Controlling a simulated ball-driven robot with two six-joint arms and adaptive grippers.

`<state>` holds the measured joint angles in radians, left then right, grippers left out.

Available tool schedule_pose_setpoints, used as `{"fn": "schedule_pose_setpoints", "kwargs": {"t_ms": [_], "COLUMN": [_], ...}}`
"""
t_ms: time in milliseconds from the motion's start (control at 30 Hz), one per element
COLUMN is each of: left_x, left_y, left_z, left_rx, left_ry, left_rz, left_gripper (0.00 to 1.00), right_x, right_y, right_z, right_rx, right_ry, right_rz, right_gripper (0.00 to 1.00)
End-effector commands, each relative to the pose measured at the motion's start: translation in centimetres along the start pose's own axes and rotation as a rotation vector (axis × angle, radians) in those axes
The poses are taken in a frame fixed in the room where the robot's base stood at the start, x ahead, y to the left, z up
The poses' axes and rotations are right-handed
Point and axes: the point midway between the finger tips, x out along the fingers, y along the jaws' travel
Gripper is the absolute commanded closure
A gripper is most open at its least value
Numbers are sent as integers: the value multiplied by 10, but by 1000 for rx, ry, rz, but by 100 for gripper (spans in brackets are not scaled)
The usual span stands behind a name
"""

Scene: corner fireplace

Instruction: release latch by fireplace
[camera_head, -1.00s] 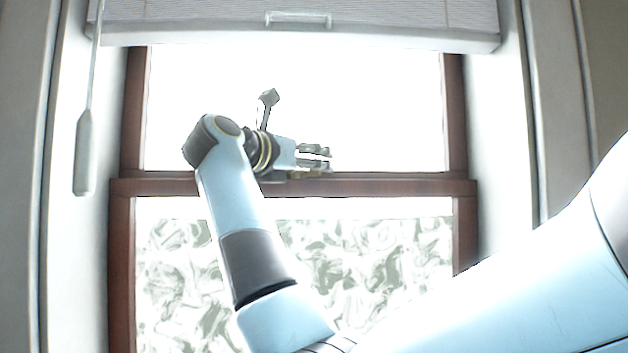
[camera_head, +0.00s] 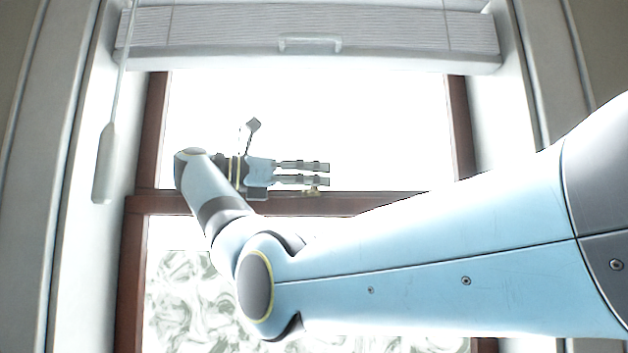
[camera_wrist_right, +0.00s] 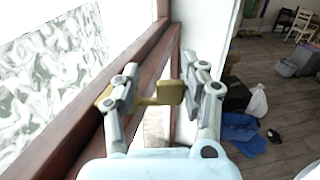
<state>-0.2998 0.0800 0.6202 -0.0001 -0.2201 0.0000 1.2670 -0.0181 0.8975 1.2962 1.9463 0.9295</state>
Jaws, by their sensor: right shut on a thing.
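A small brass latch (camera_head: 312,190) sits on the dark wooden meeting rail (camera_head: 365,203) of the sash window. My right gripper (camera_head: 328,174) lies level over the rail, its fingers pointing right, with the latch at the fingers' lower side. In the right wrist view the brass latch (camera_wrist_right: 169,92) shows between the two fingers of the right gripper (camera_wrist_right: 158,85), which is shut on it. Part of the latch's brass also shows by the left finger. My left gripper is in neither view.
A white blind (camera_head: 320,35) hangs across the window top, with a pull wand (camera_head: 106,165) at left. The lower pane (camera_head: 185,300) is patterned. In the wrist view, a blue cloth (camera_wrist_right: 240,130) and a white bag (camera_wrist_right: 258,101) lie on the floor at right.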

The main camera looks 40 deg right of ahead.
Motion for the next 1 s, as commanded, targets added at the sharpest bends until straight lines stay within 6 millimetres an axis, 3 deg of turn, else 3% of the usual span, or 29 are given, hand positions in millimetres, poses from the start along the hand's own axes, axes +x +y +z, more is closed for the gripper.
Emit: {"fn": "schedule_pose_setpoints", "kwargs": {"t_ms": [400, 433, 600, 1000], "left_x": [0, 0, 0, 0], "left_y": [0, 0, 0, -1], "left_z": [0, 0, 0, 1], "left_rx": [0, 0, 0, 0], "left_ry": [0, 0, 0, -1], "left_rz": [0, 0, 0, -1], "left_gripper": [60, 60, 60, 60], "right_x": [0, 0, 0, 0], "right_y": [0, 0, 0, 0], "right_z": [-1, -1, -1, 0], "right_rx": [-2, -2, -1, -1], "right_ry": [1, 1, 1, 1], "right_rz": [-8, -8, -7, -7], "right_gripper": [89, 55, 33, 31]}}
